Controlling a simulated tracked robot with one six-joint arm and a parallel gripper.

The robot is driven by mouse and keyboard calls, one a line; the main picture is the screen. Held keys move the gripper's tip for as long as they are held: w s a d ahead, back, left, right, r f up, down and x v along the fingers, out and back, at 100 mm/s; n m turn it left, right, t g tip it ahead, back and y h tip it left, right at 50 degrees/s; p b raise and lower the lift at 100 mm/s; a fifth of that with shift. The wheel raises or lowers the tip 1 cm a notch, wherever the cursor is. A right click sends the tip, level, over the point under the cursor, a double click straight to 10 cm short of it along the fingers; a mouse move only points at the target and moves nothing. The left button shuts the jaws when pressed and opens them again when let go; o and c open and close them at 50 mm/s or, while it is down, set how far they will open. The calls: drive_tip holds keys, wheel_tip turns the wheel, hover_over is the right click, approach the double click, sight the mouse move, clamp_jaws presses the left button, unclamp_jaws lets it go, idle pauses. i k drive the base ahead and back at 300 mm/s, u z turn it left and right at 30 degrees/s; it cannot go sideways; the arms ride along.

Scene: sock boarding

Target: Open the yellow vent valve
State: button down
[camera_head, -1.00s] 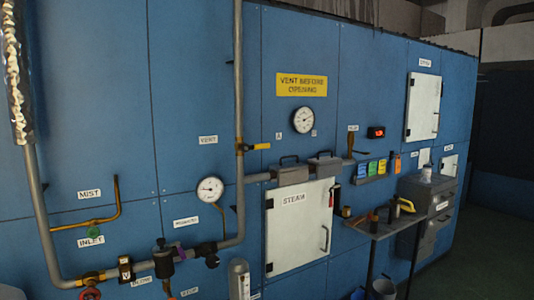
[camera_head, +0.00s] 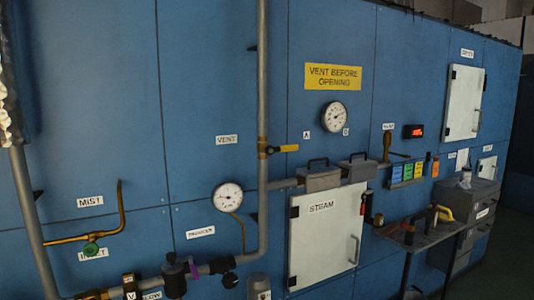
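The yellow vent valve handle (camera_head: 287,148) sits on the tall grey vertical pipe (camera_head: 262,95), right of the VENT label (camera_head: 227,140). The handle points to the right, roughly level and across the pipe. A brass valve body (camera_head: 262,147) joins it to the pipe. My gripper is not in view.
A yellow VENT BEFORE OPENING sign (camera_head: 333,77) and a dial gauge (camera_head: 335,116) are right of the pipe. A second gauge (camera_head: 228,197) is lower left. A white STEAM door (camera_head: 325,235) appears shut. A cluttered side table (camera_head: 420,240) stands at right. Pipework crosses the lower left.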

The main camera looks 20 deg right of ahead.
sight(269, 150)
drive_tip(key=u, duration=0.15)
drive_tip(key=i, duration=0.9)
drive_tip(key=z, duration=0.15)
